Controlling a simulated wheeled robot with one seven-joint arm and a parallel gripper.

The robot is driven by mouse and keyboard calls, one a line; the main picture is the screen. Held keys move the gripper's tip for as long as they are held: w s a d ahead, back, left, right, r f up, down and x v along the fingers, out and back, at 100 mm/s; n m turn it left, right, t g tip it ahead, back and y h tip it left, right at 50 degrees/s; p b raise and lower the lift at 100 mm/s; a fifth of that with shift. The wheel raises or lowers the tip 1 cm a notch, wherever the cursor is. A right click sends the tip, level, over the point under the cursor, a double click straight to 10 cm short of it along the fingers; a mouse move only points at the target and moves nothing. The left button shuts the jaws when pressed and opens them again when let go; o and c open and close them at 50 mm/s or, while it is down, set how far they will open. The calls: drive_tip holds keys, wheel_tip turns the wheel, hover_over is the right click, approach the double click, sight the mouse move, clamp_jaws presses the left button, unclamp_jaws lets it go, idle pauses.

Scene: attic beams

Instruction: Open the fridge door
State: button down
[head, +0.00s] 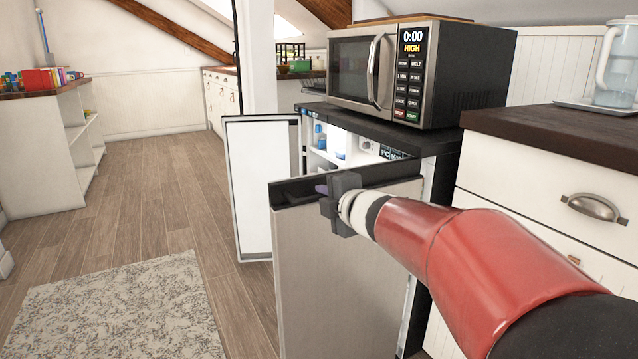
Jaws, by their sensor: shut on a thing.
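The low black fridge (436,180) stands under the microwave with its interior partly showing, holding blue and white items on the shelves. The near grey fridge door (345,270) stands swung out from the body. A second door panel (250,185), white on its inner face, stands open at the left. My gripper (326,192) is shut at the dark top edge of the near door, by its recessed handle (292,190). The gripper body hides the exact contact.
A microwave (385,75) sits on the fridge. A white drawer cabinet (540,185) with a dark top stands close at right, bearing a clear pitcher (616,65). A rug (115,310) lies at lower left. The wooden floor (175,205) left of the doors is clear.

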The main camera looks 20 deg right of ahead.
drive_tip(key=shift+s+d+f, duration=0.1)
drive_tip(key=shift+s+d, duration=0.25)
drive_tip(key=shift+s, duration=0.2)
drive_tip(key=c, duration=1.5)
unclamp_jaws()
drive_tip(key=shift+a, duration=0.1)
drive_tip(key=shift+p+v, duration=1.1)
drive_tip(key=shift+v, duration=2.8)
